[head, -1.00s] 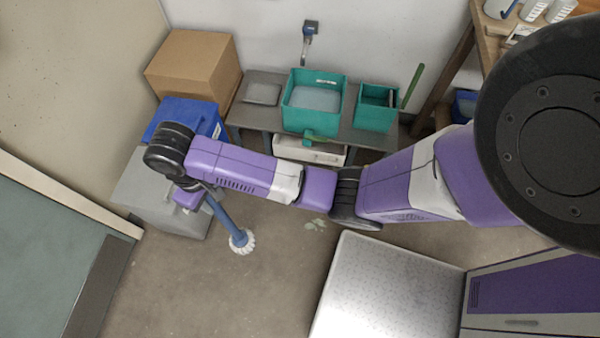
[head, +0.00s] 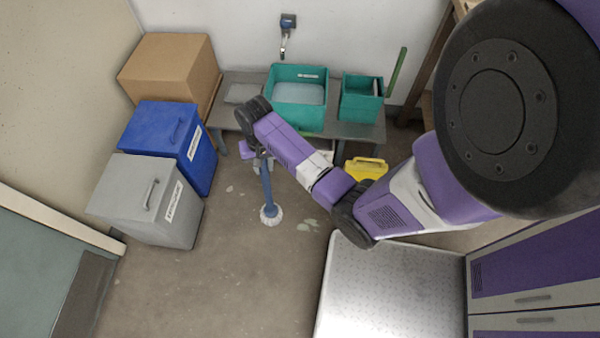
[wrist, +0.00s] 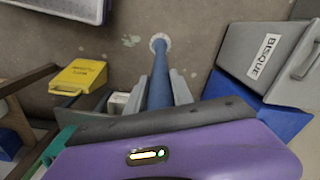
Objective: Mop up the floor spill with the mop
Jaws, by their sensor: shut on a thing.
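The mop has a blue handle (head: 267,185) and a round white head (head: 270,214). My gripper (wrist: 161,90) is shut on the handle, which runs between its two grey fingers in the wrist view. The mop hangs nearly upright, head down at or close to the floor; I cannot tell whether it touches. The spill looks like pale greenish patches (head: 308,225) on the floor, just right of the mop head. It also shows in the wrist view (wrist: 131,40), left of the mop head. In the head view my gripper is partly hidden behind my wrist.
A grey bin (head: 150,205), a blue bin (head: 165,135) and a cardboard box (head: 168,68) stand at left. A bench (head: 350,130) with teal tubs (head: 300,118) is behind. A yellow object (head: 366,168) stands right of my gripper. Open floor (head: 220,270) lies in front.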

